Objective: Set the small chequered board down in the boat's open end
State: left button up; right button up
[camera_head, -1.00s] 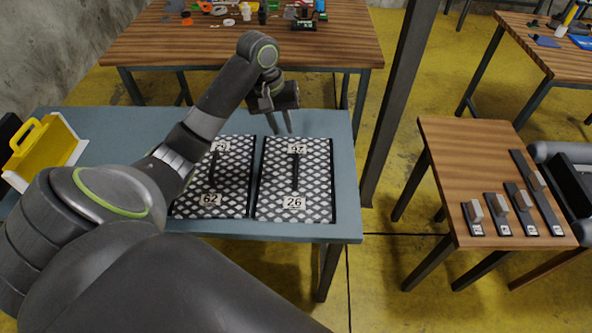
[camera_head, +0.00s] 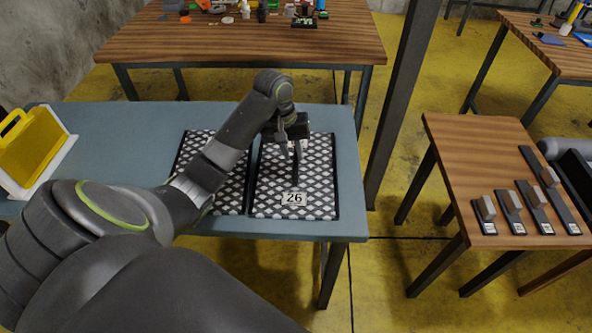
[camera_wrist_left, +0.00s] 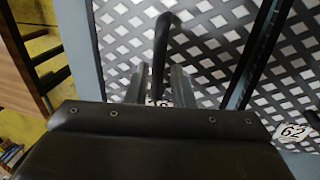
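Two black-and-white chequered boards lie side by side on the blue-grey table. The board labelled 26 (camera_head: 320,185) is on the right, with a dark bar handle (camera_head: 296,170) standing along its middle. The board labelled 62 (camera_head: 235,190) is on the left, partly hidden by my left arm. I cannot tell which board the task calls small. My left gripper (camera_head: 293,150) is over board 26, pointing down. In the left wrist view its fingers (camera_wrist_left: 158,82) are apart, one each side of the handle (camera_wrist_left: 160,55), with visible gaps. No boat is recognisable. My right gripper is not in view.
A yellow case with a handle (camera_head: 30,150) stands at the table's left end. A dark post (camera_head: 395,110) rises just right of the table. A wooden table (camera_head: 460,150) at right holds several dark strips with grey blocks. Another wooden table behind is cluttered with small items.

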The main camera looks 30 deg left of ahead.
aim_at(296, 158)
pick_arm(q)
jog(key=f, duration=0.3)
jog(key=shift+w+d+f, duration=0.2)
jog(key=shift+d+f, duration=0.2)
grip_shut()
jog(key=shift+w+r, duration=0.1)
jog(key=shift+r, duration=0.05)
notch_tip(296, 158, up, 9)
jog(key=shift+f+p, duration=0.15)
jog(key=shift+p, duration=0.8)
jog(key=shift+r+p, duration=0.6)
